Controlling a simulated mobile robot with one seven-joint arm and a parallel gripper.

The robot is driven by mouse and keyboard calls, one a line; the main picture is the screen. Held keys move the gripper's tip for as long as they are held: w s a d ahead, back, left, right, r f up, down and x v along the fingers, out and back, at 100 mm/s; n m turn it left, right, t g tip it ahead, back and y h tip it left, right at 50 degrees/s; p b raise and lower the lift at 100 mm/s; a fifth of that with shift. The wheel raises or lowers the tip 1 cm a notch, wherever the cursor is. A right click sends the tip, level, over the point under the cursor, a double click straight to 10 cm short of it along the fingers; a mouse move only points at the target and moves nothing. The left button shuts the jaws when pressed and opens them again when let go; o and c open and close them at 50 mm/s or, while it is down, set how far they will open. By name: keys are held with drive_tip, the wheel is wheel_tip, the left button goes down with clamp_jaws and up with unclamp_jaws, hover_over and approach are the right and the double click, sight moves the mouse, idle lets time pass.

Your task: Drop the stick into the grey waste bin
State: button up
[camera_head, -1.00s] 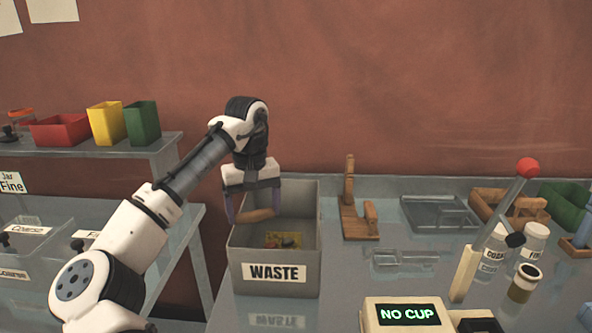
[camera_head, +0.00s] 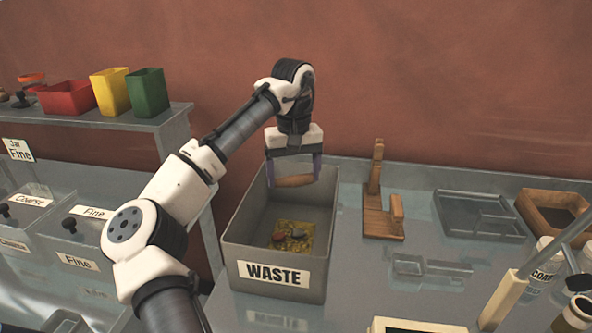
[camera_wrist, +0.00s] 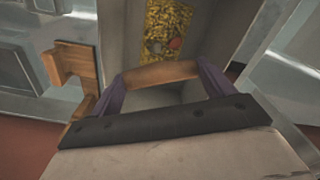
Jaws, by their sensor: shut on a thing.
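The stick (camera_head: 294,181) is a short, light-brown wooden piece. My gripper (camera_head: 294,176) is shut on it, with a purple finger at each end. The stick also shows in the wrist view (camera_wrist: 161,73), lying crosswise between the fingers (camera_wrist: 162,80). The grey waste bin (camera_head: 232,256) is an open box with a WASTE label on its front. The gripper and stick are over the back part of its opening; their exact height against the rim is hard to tell. The bin also shows in the wrist view (camera_wrist: 118,28), with yellowish bits and a red piece inside.
A wooden stand (camera_head: 378,215) is right of the bin, with a grey tray (camera_head: 480,215) and a clear tray (camera_head: 430,270) beyond. Red (camera_head: 68,99), yellow (camera_head: 111,92) and green (camera_head: 148,93) bins sit on the left shelf. Lidded Fine and Coarse boxes are below.

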sight(294, 187)
wheel_tip(294, 187, down, 5)
drive_tip(key=b, duration=0.3)
drive_tip(key=shift+b, duration=0.4)
drive_tip(key=o, duration=0.9)
wheel_tip(294, 187, up, 14)
drive_tip(key=shift+f, duration=0.1)
